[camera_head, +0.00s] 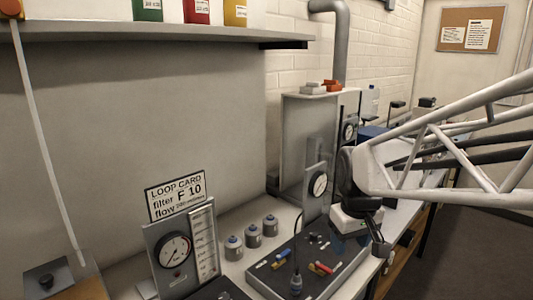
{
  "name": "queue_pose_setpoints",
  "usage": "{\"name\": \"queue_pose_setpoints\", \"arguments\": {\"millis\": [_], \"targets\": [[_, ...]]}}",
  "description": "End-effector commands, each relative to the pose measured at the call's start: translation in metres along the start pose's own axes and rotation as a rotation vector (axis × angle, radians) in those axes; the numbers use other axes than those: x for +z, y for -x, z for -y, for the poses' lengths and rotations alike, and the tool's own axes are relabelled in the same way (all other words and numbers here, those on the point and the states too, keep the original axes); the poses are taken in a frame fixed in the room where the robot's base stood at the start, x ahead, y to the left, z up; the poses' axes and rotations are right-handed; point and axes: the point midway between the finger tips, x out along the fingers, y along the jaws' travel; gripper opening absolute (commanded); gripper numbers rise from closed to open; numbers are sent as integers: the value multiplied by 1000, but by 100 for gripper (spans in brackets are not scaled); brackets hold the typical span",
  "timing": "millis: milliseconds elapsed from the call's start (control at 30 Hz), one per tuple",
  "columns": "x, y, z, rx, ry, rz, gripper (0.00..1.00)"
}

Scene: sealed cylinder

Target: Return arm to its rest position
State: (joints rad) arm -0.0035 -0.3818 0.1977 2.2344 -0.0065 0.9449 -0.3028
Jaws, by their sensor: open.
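My gripper (360,243) is at the end of my white truss-like arm, which reaches in from the right. The gripper points down over the right front part of the bench, beside the black control panel (283,268). Its jaws are open, and I see nothing held between them. One dark finger shows clearly; the other side is small and partly hidden. The gripper's wrist covers part of the bench behind it.
A gauge board with a loop card (176,198) stands at the left front. Several small grey cylinders (253,235) stand in the middle. A grey cabinet (305,145) and a gauge post (318,184) stand near the gripper. A shelf (150,32) overhangs upper left. Open floor (465,255) lies right.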

Motion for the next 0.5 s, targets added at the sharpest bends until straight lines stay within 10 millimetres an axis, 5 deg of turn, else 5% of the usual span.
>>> {"name": "queue_pose_setpoints", "arguments": {"millis": [500], "targets": [[129,10,37,17,-258,-68,55]]}}
